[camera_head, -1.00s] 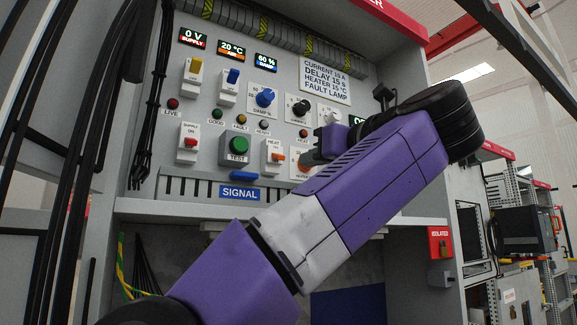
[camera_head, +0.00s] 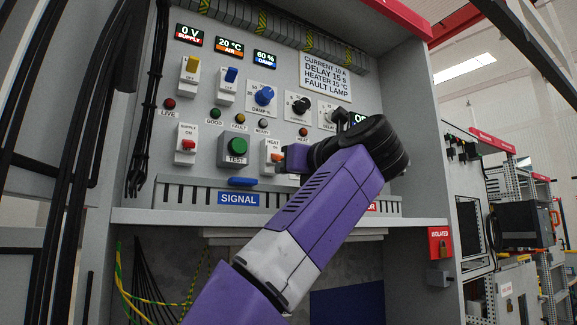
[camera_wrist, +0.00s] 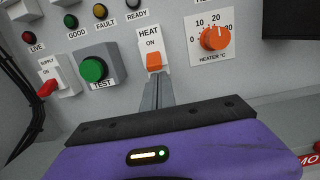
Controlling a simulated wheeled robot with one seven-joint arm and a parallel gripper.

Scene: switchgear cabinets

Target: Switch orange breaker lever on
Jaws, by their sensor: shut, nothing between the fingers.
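The orange lever sits on the white HEAT switch plate, below its ON label. It shows in the wrist view (camera_wrist: 154,62) and, partly covered by my gripper, in the head view (camera_head: 276,158). The lever points down. My gripper (camera_wrist: 154,78) is shut and empty, its fingertips just below the lever in the wrist picture. I cannot tell whether they touch it. In the head view my gripper (camera_head: 290,158) is at the lever's right side, and its fingers are hard to make out.
A green TEST button (camera_wrist: 93,69) and a red SUPPLY lever (camera_wrist: 48,88) are left of the HEAT switch. An orange heater knob (camera_wrist: 214,38) is to its right. A slotted duct with a blue handle (camera_head: 242,182) runs below. Black cables (camera_head: 150,100) hang at left.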

